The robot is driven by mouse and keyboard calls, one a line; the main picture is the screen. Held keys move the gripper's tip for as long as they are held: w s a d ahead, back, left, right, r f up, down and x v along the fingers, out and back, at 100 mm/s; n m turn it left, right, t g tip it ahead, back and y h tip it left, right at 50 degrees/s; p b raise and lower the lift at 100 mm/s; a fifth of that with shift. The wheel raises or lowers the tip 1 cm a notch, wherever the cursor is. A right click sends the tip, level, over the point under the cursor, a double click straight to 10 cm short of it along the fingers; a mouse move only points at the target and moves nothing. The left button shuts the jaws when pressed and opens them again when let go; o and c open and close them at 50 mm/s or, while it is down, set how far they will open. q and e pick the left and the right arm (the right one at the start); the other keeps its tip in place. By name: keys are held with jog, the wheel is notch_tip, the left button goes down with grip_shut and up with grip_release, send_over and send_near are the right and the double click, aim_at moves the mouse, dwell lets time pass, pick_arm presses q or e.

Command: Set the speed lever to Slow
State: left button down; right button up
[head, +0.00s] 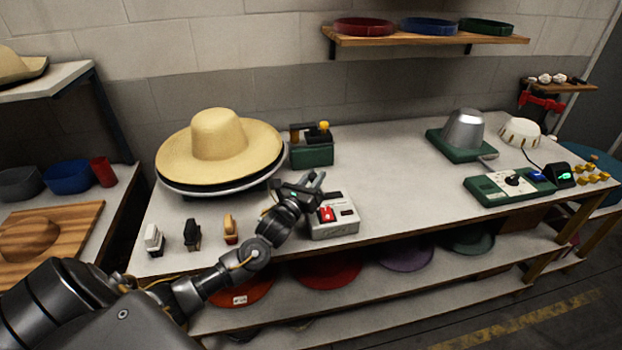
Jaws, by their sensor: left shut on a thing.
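A small white box (334,228) with a red switch (326,214) and a dark window stands near the front edge of the bench. My left gripper (313,181) is at the back left of this box, just above its top. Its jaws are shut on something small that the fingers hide. I cannot make out a speed lever or a Slow mark clearly. A green control panel (490,190) with a black knob on a white dial plate stands at the far right of the bench. My right gripper is not in view.
A straw hat (219,135) on a stand is behind and left of my left gripper. A green device (312,155) with a yellow knob stands behind it. Several brushes, one with a tan handle (230,228), stand front left. The bench middle (390,170) is clear.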

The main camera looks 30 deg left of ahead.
pick_arm(q)
jog(key=shift+s+a+f, duration=0.4)
jog(key=shift+a+f, duration=0.05)
jog(key=shift+a, duration=0.05)
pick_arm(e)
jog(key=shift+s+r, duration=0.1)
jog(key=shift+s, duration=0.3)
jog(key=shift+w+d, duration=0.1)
pick_arm(q)
jog(key=c, duration=1.2)
grip_release()
jog(key=shift+s+a, duration=0.1)
jog(key=shift+a, duration=0.05)
jog(key=shift+c, duration=0.2)
jog(key=shift+d+r, duration=0.15)
jog(key=shift+d, duration=0.05)
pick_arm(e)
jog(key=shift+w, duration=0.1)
